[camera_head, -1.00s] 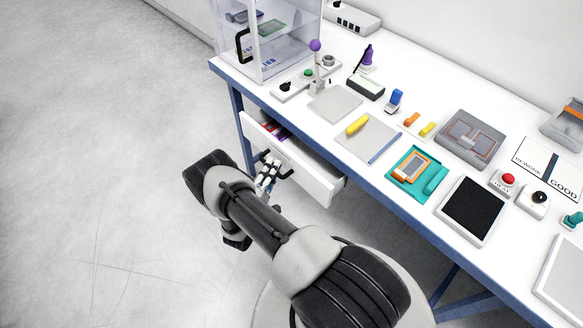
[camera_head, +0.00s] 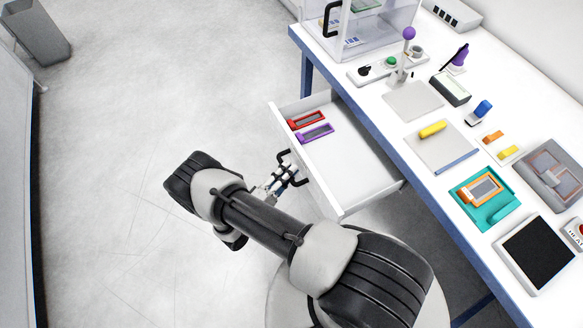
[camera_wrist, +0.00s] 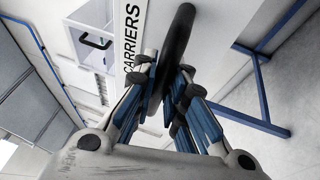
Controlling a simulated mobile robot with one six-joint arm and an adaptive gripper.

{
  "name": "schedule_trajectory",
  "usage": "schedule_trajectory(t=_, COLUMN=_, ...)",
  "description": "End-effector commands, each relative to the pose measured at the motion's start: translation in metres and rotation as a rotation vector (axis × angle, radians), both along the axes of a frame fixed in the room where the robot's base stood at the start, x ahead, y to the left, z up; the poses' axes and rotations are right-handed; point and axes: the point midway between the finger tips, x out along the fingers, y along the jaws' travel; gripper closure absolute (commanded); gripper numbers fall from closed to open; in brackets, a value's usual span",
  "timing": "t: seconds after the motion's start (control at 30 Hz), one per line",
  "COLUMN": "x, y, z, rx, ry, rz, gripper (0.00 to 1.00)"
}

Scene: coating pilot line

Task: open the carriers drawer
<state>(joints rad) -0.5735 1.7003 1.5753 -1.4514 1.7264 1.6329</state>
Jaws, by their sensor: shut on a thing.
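The carriers drawer (camera_head: 352,172) is white and stands well out from under the bench in the head view. A red carrier (camera_head: 308,119) and a purple carrier (camera_head: 315,133) lie at its far left end. Its front bears a black bar handle (camera_head: 283,157). My gripper (camera_head: 282,180) is at the drawer front, shut on the handle. In the wrist view, the dark handle (camera_wrist: 178,50) lies between my fingers (camera_wrist: 168,90), beside the label CARRIERS (camera_wrist: 132,40) on the white front.
The white bench (camera_head: 385,105) with a blue frame stands behind the drawer. On it are a clear enclosure (camera_head: 372,35), a teal fixture (camera_head: 484,197) and a dark pad (camera_head: 537,252). A grey bin (camera_head: 36,35) stands far left. The floor (camera_head: 110,150) left of my arm is clear.

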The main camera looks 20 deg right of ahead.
Motion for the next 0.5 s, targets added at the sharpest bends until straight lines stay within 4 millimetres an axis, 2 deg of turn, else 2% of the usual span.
schedule_trajectory(t=0.27, x=0.0006, y=0.0005, z=-0.0002, rx=0.001, ry=0.0, rz=0.003, gripper=1.0)
schedule_trajectory(t=0.3, x=0.0006, y=0.0004, z=-0.0002, rx=0.001, ry=0.0, rz=0.003, gripper=0.86)
schedule_trajectory(t=0.5, x=0.0004, y=0.0002, z=-0.0001, rx=0.0, ry=0.0, rz=0.002, gripper=0.73)
